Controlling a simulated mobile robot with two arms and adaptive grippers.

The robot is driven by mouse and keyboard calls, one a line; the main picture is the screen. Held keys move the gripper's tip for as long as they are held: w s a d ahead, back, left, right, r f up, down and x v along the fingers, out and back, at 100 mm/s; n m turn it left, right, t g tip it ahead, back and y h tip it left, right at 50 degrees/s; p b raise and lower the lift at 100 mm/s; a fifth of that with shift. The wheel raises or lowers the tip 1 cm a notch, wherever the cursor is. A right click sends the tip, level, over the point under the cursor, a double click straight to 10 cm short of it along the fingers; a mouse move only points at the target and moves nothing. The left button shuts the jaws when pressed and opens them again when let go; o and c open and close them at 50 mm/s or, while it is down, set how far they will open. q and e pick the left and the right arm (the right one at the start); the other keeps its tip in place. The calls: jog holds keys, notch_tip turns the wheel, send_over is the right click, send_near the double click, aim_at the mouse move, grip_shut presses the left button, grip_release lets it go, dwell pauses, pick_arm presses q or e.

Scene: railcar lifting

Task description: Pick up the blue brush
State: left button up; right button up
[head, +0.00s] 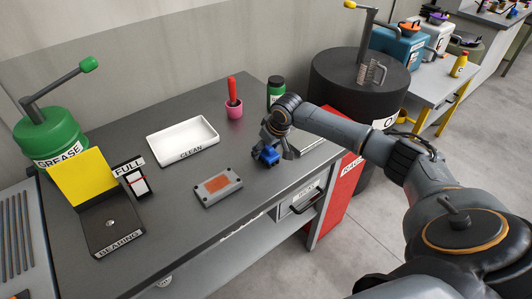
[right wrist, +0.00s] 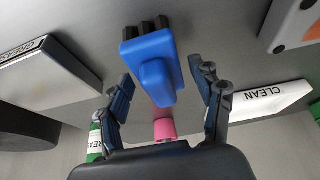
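The blue brush (head: 266,155) sits on the dark bench top near its front right part. In the right wrist view the brush (right wrist: 150,55) shows a blue body with a raised blue handle and dark bristles along its far side. My right gripper (head: 277,148) is over the brush, partly hiding it in the head view. In the right wrist view its fingers (right wrist: 160,75) are spread, one on each side of the handle, with visible gaps. The brush is not gripped. My left gripper is not in view.
A grey box with an orange panel (head: 217,186) lies left of the brush. A white CLEAN tray (head: 182,139), a pink cup (head: 234,111) with a red-handled tool and a green-topped can (head: 276,88) stand behind. A black drum (head: 350,84) is beyond the bench's right end.

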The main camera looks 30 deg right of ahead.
jog(key=c, duration=0.9)
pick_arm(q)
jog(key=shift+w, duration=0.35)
pick_arm(e)
jog(key=shift+r, duration=0.1)
jog(key=shift+w+r+b, duration=0.1)
jog(key=shift+r+b, duration=0.25)
jog(key=shift+r, duration=0.15)
pick_arm(q)
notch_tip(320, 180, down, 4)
jog(key=b, duration=0.3)
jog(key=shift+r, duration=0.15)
pick_arm(e)
jog(key=s+a+r, duration=0.3)
jog(key=r, duration=0.1)
jog(key=s+a+r, duration=0.3)
jog(key=s+r, duration=0.1)
jog(key=s+a+r, duration=0.3)
jog(key=r, duration=0.1)
jog(key=shift+s, duration=0.4)
jog(key=shift+f, duration=0.1)
